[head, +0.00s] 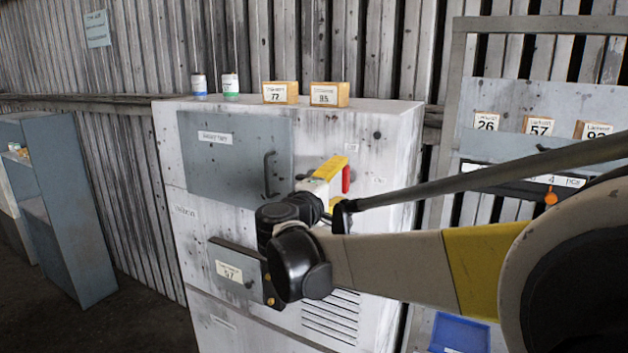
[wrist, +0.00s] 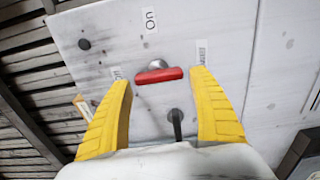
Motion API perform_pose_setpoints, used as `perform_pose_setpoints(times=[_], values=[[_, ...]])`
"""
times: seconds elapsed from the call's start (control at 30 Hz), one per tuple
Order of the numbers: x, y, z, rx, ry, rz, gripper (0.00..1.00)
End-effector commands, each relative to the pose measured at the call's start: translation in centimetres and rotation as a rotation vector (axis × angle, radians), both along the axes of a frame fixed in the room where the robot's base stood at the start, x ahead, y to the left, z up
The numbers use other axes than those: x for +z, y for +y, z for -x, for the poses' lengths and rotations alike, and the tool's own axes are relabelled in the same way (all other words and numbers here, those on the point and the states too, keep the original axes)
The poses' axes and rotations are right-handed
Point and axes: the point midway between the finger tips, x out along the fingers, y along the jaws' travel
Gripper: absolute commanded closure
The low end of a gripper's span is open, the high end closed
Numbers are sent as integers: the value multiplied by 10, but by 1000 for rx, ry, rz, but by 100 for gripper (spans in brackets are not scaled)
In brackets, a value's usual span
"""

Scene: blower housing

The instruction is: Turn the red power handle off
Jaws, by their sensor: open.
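The red power handle (head: 346,180) stands on the upper right of the pale cabinet front. It shows in the wrist view as a red bar (wrist: 160,75) with a metal hub at its upper edge. My gripper (head: 338,178) is in front of the panel beside the handle, partly hiding it in the head view. In the wrist view its two yellow fingers are spread apart, one on each side of the bar, with clear gaps to it. Whether the fingertips reach the handle's depth is hard to tell. An "On" label (wrist: 150,20) is on the panel above the bar in the wrist view.
A grey door (head: 235,150) with a dark pull handle (head: 269,174) is left of my gripper. A smaller box door (head: 237,270) juts out below. A black rod (wrist: 176,122) shows between the fingers. Labelled blocks and small jars stand on the cabinet top.

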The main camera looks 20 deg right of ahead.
Motion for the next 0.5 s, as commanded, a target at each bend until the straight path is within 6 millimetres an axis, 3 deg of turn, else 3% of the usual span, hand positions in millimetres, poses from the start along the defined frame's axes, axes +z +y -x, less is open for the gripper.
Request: perform_pose_setpoints(times=[0.3,0.5], values=[[0,57,43,5,0,0,30],[0,77,59,2,0,0,30]])
